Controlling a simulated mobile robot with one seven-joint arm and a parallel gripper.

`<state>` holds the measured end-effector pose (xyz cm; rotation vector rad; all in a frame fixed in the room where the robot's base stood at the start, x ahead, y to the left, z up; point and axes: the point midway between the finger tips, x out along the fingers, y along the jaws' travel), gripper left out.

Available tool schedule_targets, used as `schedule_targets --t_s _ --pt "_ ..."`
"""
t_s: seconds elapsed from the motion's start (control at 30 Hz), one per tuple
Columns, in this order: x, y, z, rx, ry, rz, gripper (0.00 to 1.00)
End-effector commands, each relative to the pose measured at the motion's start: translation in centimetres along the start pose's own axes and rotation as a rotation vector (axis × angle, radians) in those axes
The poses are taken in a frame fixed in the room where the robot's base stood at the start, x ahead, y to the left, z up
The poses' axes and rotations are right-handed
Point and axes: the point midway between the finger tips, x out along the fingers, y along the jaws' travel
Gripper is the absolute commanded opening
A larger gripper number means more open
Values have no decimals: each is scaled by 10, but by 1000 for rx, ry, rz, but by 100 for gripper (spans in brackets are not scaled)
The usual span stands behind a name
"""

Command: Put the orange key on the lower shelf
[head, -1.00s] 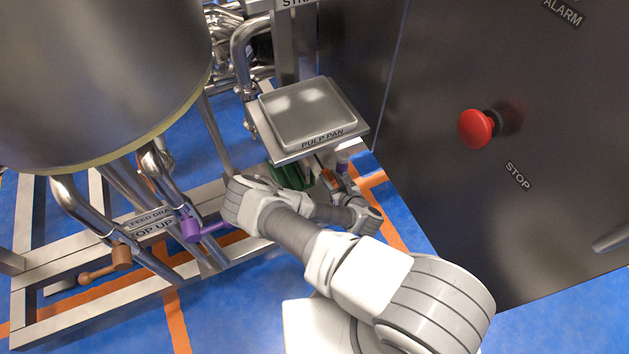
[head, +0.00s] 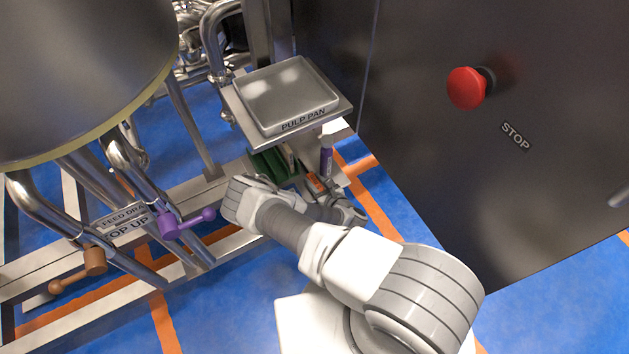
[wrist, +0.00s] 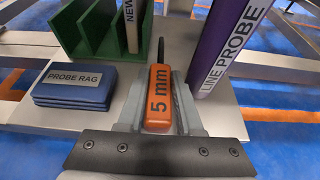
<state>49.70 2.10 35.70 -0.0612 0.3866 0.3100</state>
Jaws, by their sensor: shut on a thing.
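The orange key (wrist: 158,98), marked "5 mm", has an orange handle and a dark thin shaft pointing away from me. My gripper (wrist: 158,108) is shut on the handle, one finger on each side. The key is over the lower shelf (wrist: 222,122), a bare metal plate in the wrist view. I cannot tell whether the key touches the plate. In the head view a bit of the orange key (head: 316,183) shows at my gripper, below the upper shelf; my arm hides much of the lower shelf there.
The pulp pan (head: 290,95) is on the shelf above. A purple valve handle (head: 185,222) is left of my arm.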

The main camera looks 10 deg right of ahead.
Motion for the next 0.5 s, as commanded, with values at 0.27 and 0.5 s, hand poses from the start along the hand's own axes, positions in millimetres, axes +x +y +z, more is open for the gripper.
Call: schedule_targets --t_s 0.27,0.5 --pt "1 0 -3 0 0 0 64" --pt "1 0 -2 0 0 0 64"
